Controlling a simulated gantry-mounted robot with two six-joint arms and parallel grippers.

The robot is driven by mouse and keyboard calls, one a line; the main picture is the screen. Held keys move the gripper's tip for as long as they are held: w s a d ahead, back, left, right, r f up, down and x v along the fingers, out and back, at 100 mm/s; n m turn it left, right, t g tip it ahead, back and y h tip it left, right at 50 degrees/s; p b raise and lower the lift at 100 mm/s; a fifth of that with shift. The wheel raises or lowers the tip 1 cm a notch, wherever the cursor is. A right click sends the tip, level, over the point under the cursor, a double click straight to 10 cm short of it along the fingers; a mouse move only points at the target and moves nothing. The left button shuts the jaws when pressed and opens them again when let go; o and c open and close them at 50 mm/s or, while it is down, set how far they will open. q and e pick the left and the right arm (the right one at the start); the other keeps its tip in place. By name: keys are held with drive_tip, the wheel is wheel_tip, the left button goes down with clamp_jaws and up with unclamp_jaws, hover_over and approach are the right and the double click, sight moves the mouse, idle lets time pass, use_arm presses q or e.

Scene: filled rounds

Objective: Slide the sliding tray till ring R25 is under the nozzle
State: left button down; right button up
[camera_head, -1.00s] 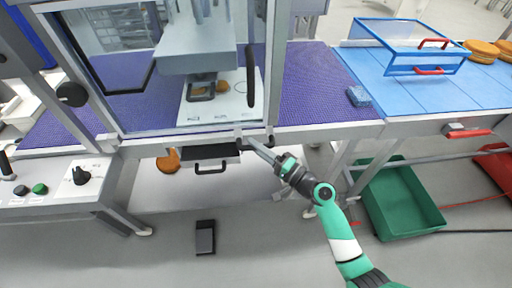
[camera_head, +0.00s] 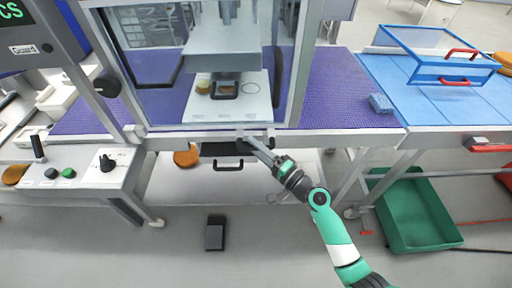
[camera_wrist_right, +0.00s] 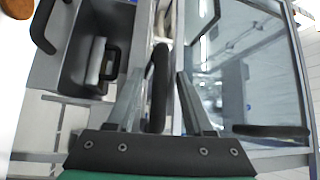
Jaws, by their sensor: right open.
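The sliding tray (camera_head: 258,112) is a white plate inside the glazed machine. It carries an orange-yellow round (camera_head: 203,85) at left and an empty ring outline (camera_head: 250,88) at right. Another round shows inside a dark frame under the grey nozzle head (camera_head: 222,60). The tray's front labels are too small to read, so I cannot tell which ring is R25. My right gripper (camera_head: 246,141) is at the machine's lower front edge. In the right wrist view its open fingers stand either side of a black bar (camera_wrist_right: 158,85); contact is unclear. My left gripper is out of view.
A control panel (camera_head: 75,172) stands at left. A green bin (camera_head: 415,215) and blue-framed cover (camera_head: 440,55) are at right. A blue sponge-like block (camera_head: 381,103) lies on the purple belt.

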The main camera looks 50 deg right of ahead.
drive_tip(key=s+f, duration=0.1)
drive_tip(key=s, duration=1)
drive_tip(key=shift+s+f, duration=0.25)
drive_tip(key=shift+s, duration=0.05)
